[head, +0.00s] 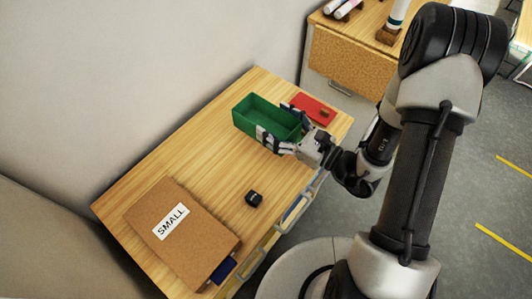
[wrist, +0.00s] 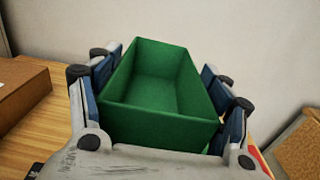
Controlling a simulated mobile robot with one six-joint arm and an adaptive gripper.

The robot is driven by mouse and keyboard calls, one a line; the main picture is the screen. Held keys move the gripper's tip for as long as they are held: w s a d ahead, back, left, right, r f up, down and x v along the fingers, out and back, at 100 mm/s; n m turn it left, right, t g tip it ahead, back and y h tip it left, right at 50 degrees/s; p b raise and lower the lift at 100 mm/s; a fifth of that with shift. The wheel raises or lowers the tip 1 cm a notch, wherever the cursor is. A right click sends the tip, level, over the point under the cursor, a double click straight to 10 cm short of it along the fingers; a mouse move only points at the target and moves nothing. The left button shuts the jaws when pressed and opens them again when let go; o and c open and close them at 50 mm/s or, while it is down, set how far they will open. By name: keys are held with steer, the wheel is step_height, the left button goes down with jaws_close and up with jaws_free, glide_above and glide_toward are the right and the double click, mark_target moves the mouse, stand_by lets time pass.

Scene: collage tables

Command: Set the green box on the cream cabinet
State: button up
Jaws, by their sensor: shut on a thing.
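The green box (head: 266,118) is an open-topped, empty rectangular bin. My gripper (head: 281,124) is shut on it, with one finger on each side of its near end. In the wrist view the green box (wrist: 155,95) sits between the blue-padded fingers, upright and open side up. It is over the far part of a wood-topped cabinet (head: 225,150); I cannot tell whether its base touches the top. A second wood-topped cabinet (head: 318,20) with a pale side stands at the back.
A red flat item (head: 316,107) lies just right of the green box. A brown box labelled SMALL (head: 180,235), a small black object (head: 253,198) and a blue item (head: 223,270) are nearer. Bottles (head: 397,15) stand on the back cabinet. A wall runs along the left.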

step_height(320, 180, down, 14)
steer(key=b, duration=0.4)
steer(key=shift+w, duration=0.1)
steer(key=o, duration=1.1)
steer(key=shift+f, duration=0.1)
